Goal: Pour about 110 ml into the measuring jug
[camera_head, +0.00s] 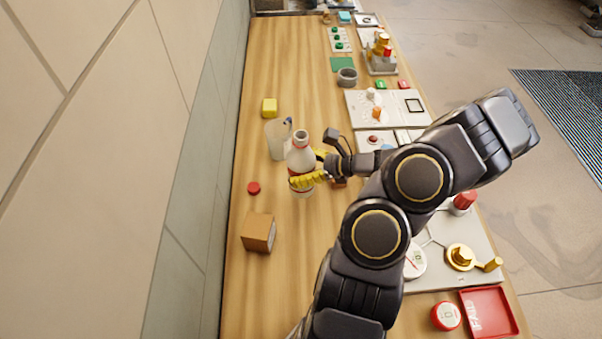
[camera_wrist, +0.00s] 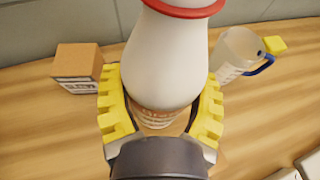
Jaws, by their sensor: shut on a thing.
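A white bottle (camera_head: 301,160) with a red ring near its neck stands upright on or just above the wooden bench; I cannot tell which. My gripper (camera_head: 309,170) has its yellow fingers shut around the bottle's lower body. The bottle fills the middle of the wrist view (camera_wrist: 170,55), between the two yellow fingers (camera_wrist: 162,105). The clear measuring jug (camera_head: 276,140) with a blue handle stands just behind and left of the bottle in the head view. In the wrist view the jug (camera_wrist: 235,55) is to the right. Any liquid level is not readable.
A red cap (camera_head: 253,188) and a brown box (camera_head: 258,232) lie left of the bottle. A yellow block (camera_head: 269,107) is beyond the jug. Panels with knobs and valves line the bench's right side (camera_head: 385,105). The wall (camera_head: 190,150) borders the left.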

